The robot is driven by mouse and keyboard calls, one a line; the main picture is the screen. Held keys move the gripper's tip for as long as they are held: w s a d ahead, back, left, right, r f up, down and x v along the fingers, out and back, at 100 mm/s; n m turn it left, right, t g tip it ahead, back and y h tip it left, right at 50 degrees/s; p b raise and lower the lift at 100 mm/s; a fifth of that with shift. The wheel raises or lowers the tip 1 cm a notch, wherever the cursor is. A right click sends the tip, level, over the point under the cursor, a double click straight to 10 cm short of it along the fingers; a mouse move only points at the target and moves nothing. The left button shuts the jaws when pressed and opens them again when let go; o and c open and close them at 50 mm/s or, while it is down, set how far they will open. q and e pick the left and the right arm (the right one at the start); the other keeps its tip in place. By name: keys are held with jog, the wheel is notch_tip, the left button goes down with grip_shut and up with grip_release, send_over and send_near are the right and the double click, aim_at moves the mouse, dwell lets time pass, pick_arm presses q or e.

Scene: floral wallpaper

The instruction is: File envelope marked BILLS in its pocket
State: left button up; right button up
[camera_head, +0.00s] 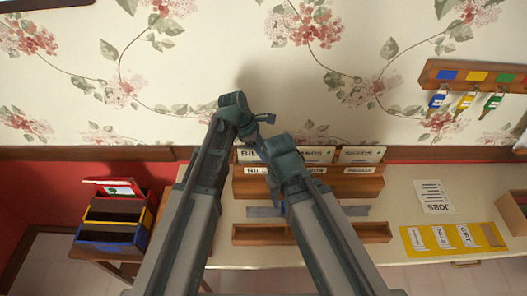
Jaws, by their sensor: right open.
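The wooden rack (310,184) stands against the wall, with white labels on its front. Its left pocket label (257,171) seems to read BILLS. A pale envelope whose visible letters begin BIL (246,154) stands upright behind that label. Other envelopes (360,153) stand in the rack to the right; my arm partly covers the middle one. My right gripper (262,133) is open at the rack's upper left, in front of the wall; I cannot tell whether it touches the envelope. My left arm rises to the left of the rack; its gripper cannot be made out clearly.
A low wooden tray (376,232) lies in front of the rack. A yellow board with white tags (408,240) and a JOBS sheet (433,197) lie to the right. Keys hang from a wall rack (432,72). A dark organiser (113,236) stands at the left.

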pick_arm(q)
jog(key=p+v, duration=1.2)
jog(key=shift+a+r, duration=0.1)
jog(key=shift+r, duration=0.3)
jog(key=shift+a+r+p, duration=0.3)
jog(key=shift+r+p, duration=0.05)
jog(key=shift+r, duration=0.05)
jog(key=s+f+m+y+b, duration=0.5)
jog(key=s+f+m+b, duration=0.6)
jog(key=s+m, duration=0.6)
notch_tip(320, 180, down, 2)
jog(key=m, duration=0.4)
jog(key=shift+a+f+m+y+b, duration=0.15)
jog(key=shift+a+m+y+b, duration=0.15)
jog(key=shift+a+m+b, duration=0.1)
